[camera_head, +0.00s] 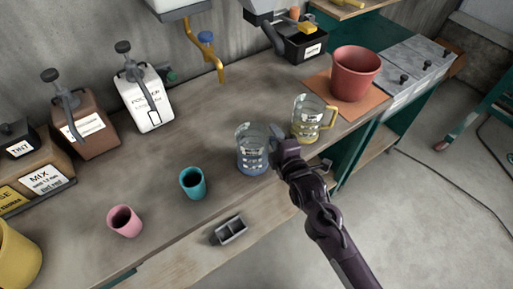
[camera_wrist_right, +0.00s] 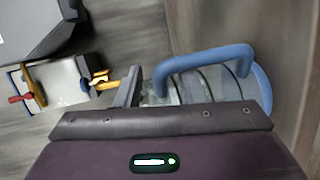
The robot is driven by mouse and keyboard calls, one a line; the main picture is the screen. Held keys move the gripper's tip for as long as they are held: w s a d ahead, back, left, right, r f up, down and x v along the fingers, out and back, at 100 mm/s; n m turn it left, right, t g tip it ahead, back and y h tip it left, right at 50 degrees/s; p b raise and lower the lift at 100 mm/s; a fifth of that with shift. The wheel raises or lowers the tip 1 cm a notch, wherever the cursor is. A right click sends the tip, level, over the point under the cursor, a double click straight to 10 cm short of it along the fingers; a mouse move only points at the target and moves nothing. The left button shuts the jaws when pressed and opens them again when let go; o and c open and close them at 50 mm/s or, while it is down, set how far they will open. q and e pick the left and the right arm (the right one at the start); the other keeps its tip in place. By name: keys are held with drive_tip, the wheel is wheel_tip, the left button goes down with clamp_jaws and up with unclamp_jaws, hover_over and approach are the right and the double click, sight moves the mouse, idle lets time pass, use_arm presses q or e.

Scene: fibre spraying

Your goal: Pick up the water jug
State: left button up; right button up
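A clear water jug (camera_head: 252,152) with a blue base stands upright on the workbench in the head view. One dark finger shows beside the blue handle in the wrist view; the other is hidden there. Whether a finger touches the jug cannot be told. A similar clear jug with yellow trim (camera_head: 308,120) stands just behind and right of the gripper. My left gripper is not in view.
A teal cup (camera_head: 193,183) and a pink cup (camera_head: 125,221) stand left of the blue jug. A terracotta pot (camera_head: 355,74) stands on an orange mat at the right. Several labelled containers line the wall. The bench (camera_head: 215,122) is clear behind the blue jug.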

drive_tip(key=shift+a, duration=0.1)
clamp_jaws()
idle(0.5)
